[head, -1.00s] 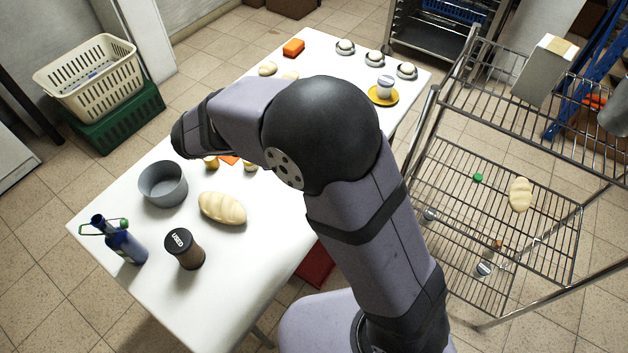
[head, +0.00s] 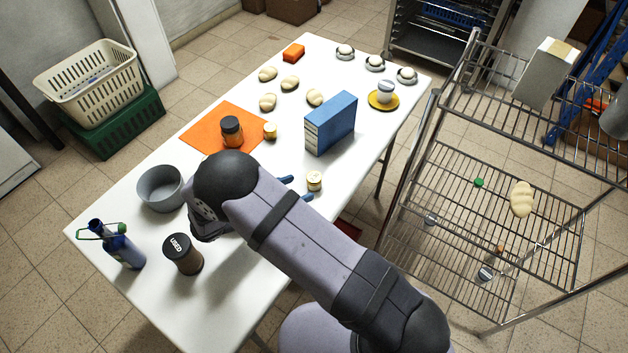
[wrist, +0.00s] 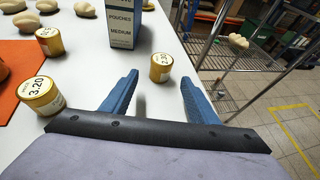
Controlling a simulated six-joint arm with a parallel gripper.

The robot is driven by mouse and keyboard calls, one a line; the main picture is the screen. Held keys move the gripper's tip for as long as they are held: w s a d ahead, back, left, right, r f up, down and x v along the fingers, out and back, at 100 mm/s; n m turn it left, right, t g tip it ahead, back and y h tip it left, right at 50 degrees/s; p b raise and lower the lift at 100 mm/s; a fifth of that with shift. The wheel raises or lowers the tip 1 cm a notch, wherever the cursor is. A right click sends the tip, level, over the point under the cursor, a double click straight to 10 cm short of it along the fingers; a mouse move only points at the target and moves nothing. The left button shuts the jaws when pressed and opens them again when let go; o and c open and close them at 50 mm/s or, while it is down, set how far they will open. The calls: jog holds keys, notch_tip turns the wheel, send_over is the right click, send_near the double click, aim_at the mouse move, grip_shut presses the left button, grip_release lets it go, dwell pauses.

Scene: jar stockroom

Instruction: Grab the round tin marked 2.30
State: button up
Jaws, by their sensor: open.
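Three small round gold tins with pale labels stand on the table. One tin (wrist: 161,68) is just ahead of my gripper (wrist: 160,82), between the lines of its two blue fingers; its marking is too small to read surely. That tin also shows in the head view (head: 314,181), just beyond the fingertips (head: 299,188). A second tin (wrist: 40,96), lid reading 3.20, is left of the left finger and hidden by my arm in the head view. A third tin (wrist: 49,42) is farther back by the orange mat; its marking is unclear. My gripper is open and empty.
A blue box (head: 331,124) stands behind the near tin. A dark-lidded jar (head: 232,132) stands on the orange mat (head: 200,128). A grey bowl (head: 162,188), brown jar (head: 183,254) and blue bottle (head: 124,248) are front left. A wire rack (head: 500,200) stands right of the table.

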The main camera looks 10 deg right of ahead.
aim_at(308, 181)
jog(key=shift+p+x, duration=0.35)
jog(key=shift+x, duration=0.8)
jog(key=shift+w+d+r+p, duration=0.15)
jog(key=shift+d+p, duration=0.15)
jog(key=shift+d, duration=0.1)
jog(key=x, duration=0.1)
jog(key=p+x, duration=0.1)
jog(key=x, duration=0.1)
jog(key=shift+w+d+r, duration=0.15)
jog(key=shift+r, duration=0.15)
jog(key=shift+w+d+f+p, duration=0.3)
jog(key=shift+d+f, duration=0.05)
jog(key=shift+d, duration=0.15)
jog(key=c, duration=1.1)
jog(key=shift+r, duration=0.15)
